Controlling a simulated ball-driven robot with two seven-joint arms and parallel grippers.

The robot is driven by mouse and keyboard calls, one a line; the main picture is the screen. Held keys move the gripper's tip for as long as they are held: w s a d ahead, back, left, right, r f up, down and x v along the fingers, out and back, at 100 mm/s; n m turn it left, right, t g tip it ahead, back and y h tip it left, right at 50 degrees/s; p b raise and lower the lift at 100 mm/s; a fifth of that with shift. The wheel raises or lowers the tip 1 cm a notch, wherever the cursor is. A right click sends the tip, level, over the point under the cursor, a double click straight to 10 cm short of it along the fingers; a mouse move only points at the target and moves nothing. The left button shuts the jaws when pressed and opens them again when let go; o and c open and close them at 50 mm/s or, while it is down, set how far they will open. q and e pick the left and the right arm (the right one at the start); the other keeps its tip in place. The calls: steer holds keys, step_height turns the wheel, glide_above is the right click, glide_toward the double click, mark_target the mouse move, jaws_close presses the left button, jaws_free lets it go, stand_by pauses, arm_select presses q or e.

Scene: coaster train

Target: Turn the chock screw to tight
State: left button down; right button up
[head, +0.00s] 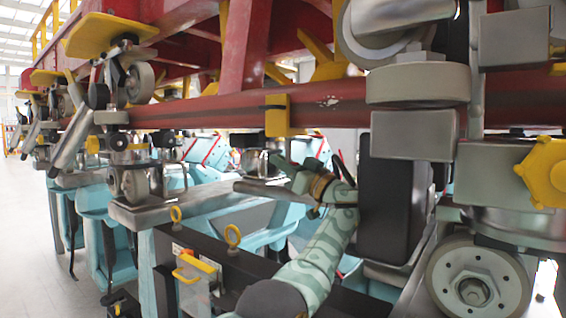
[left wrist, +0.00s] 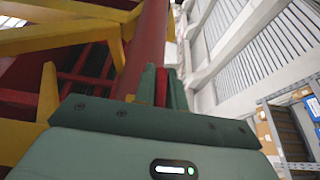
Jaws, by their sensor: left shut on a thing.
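My left arm comes up from the bottom middle of the head view. My left gripper (head: 290,168) is below the long red rail, left of a black box. In the left wrist view its two green fingers (left wrist: 163,88) point away, shut on a narrow red part (left wrist: 161,87). I cannot tell from this whether that red part belongs to the chock screw. In the head view the held part is too small and hidden by the fingers. A yellow knob (head: 546,172) sits at the far right, apart from my gripper. My right gripper is not in view.
The red rail (head: 210,112) with a yellow clamp (head: 278,115) runs above my left gripper. A black box (head: 392,195) stands close to its right. Grey wheels (head: 478,285) and brackets crowd the right side. Open floor (head: 35,240) lies far left.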

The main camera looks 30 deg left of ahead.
arm_select(q)
steer(key=c, duration=1.5)
jaws_free()
steer(key=b+v, duration=0.3)
steer(key=v, duration=0.9)
steer(key=shift+b, duration=0.35)
